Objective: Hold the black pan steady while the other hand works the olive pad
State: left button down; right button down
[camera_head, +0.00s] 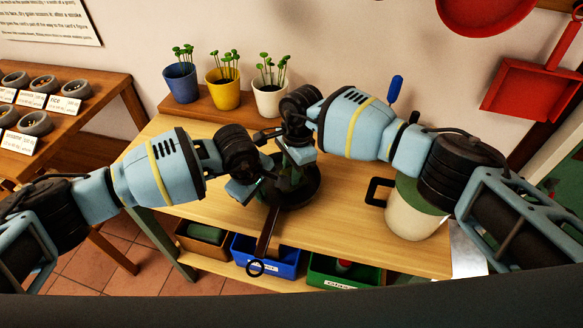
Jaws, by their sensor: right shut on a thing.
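The black pan (312,187) sits on the wooden table, with its long brown handle (267,232) pointing toward me past the table's front edge. My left gripper (259,188) is at the pan's left side, near where the handle meets it; whether its jaws are open or shut around anything does not show clearly. My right gripper (291,172) reaches down over the pan and is shut on a dark greenish thing, which looks like the olive pad, mostly hidden by the gripper. Whether the pad touches the pan floor cannot be told.
Blue (181,83), yellow (224,94) and white (270,100) plant pots stand on a raised board behind. A cream and green jug (412,214) is to the right, close under my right arm. Bins, including a blue one (272,262), sit below. The table's front left is clear.

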jog(key=shift+s+f, duration=0.1)
jog(key=shift+s+a, duration=0.3)
jog(key=shift+s, duration=0.6)
jog(key=shift+s+a, duration=0.25)
jog(key=shift+s, duration=0.25)
jog(key=shift+s+a, duration=0.25)
jog(key=shift+s, duration=0.25)
jog(key=shift+w+d+r, duration=0.15)
jog(key=shift+w+d, duration=0.1)
jog(key=shift+w, duration=0.55)
jog(key=shift+w+d+r, duration=0.1)
jog(key=shift+w+d, duration=0.15)
jog(key=shift+w, duration=0.55)
jog(key=shift+w+d, duration=0.25)
jog(key=shift+w, duration=0.1)
jog(key=shift+r, duration=0.1)
jog(key=shift+r, duration=3)
